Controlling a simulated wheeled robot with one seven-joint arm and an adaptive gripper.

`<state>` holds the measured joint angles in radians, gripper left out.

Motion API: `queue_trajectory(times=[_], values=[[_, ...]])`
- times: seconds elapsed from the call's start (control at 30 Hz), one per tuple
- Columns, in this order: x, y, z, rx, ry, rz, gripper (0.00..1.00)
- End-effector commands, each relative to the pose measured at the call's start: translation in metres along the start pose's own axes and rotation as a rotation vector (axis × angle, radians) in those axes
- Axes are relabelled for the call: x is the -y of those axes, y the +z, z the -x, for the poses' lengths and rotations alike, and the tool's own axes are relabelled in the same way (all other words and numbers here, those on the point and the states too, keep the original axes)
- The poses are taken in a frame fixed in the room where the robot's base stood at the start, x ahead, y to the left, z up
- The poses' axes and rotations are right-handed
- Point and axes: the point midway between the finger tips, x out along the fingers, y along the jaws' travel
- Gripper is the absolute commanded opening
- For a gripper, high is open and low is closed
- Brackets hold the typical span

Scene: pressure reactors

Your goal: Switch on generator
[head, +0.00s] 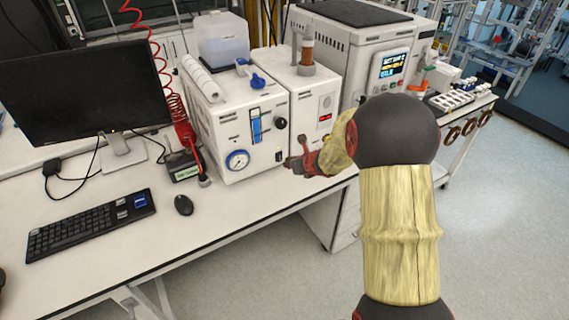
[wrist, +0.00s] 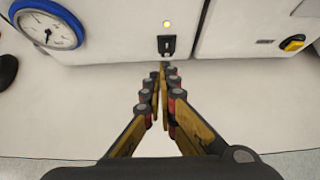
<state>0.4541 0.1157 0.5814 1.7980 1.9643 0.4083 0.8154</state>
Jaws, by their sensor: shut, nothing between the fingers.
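A white boxed unit (head: 237,130) with a blue-rimmed gauge (head: 237,160) stands on the bench; I take it as the generator, though no readable label confirms this. The gauge also shows at the upper left of the wrist view (wrist: 46,24). A small black switch (wrist: 166,45) sits low on its front, below a lit yellow lamp (wrist: 167,23). My gripper (wrist: 163,68) is shut and empty, its tips just below the switch in the wrist view. Whether they touch it I cannot tell. In the head view my gripper (head: 290,163) is at the unit's lower right corner.
A second white unit (head: 305,95) with a red display stands right beside it; a yellow switch (wrist: 293,42) shows at right in the wrist view. A larger machine (head: 352,50) with a screen is farther right. A monitor (head: 85,85), keyboard (head: 92,222) and mouse (head: 183,205) are left.

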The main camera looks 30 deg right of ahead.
Motion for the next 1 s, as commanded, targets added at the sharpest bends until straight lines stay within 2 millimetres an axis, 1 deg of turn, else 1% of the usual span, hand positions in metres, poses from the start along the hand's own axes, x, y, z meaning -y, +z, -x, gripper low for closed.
queue_trajectory(times=[0.03, 0.3, 0.4, 0.6, 1.0], values=[[0.0, 0.011, 0.015, 0.008, -0.002, 0.003, 0.0], [0.0, 0.026, 0.063, 0.008, -0.002, 0.003, 0.0], [-0.001, 0.029, 0.076, 0.007, -0.001, 0.002, 0.0], [-0.001, 0.031, 0.089, 0.006, -0.001, 0.001, 0.0], [-0.001, 0.031, 0.089, 0.005, 0.0, 0.002, 0.0]])
